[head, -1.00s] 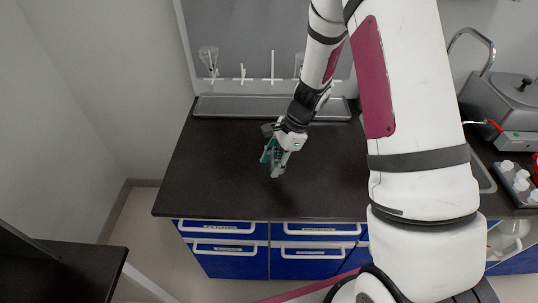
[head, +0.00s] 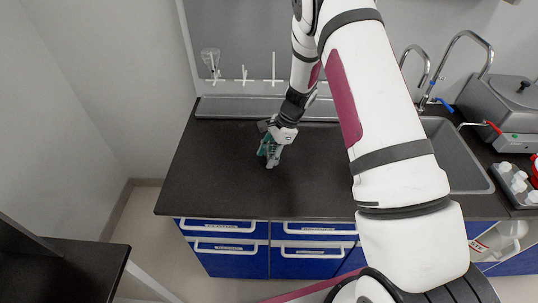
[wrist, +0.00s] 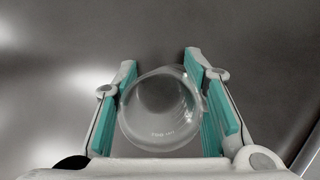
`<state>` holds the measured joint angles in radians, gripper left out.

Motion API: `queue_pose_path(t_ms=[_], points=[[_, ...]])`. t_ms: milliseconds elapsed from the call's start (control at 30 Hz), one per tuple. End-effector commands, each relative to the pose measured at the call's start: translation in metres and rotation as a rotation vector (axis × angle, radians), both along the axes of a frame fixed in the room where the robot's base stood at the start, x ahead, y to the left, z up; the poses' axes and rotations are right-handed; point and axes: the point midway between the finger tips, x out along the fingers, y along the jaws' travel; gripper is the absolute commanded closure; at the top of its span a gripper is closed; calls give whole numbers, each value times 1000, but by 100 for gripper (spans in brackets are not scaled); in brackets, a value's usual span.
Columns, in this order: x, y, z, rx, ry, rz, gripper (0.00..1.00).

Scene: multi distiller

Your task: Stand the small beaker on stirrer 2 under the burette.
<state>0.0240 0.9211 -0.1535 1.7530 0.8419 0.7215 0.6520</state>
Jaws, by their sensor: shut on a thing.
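My gripper (head: 268,160) is over the dark counter, left of the sink, with its fingers pointing down. In the wrist view my gripper (wrist: 160,80) has its teal finger pads on either side of a clear glass beaker (wrist: 160,115) and is shut on it. The beaker has faint white markings low on its side. In the head view the beaker is hard to make out between the fingers. I cannot tell whether it touches the counter. Stirrer 2 and the burette are not seen in these views.
The black counter (head: 215,165) around my gripper is clear. A drying rack with pegs and a hanging glass flask (head: 210,58) is on the back wall above a grey tray (head: 235,106). The sink (head: 455,155), a grey bath (head: 505,105) and a block with white caps (head: 515,180) are at right.

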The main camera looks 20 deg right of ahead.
Motion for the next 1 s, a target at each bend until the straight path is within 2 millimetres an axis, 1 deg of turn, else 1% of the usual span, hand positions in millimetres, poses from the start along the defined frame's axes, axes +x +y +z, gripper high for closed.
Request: queue_pose_path(t_ms=[200,233,300,567,733,867,1000], points=[[0,0,-4,0,0,-1,89],[0,0,-3,0,0,-1,55],[0,0,-3,0,0,-1,42],[0,0,-3,0,0,0,42],[1,-2,6,1,-1,0,42],[2,-10,24,-1,-4,-2,42],[3,-22,51,0,-5,-2,42]])
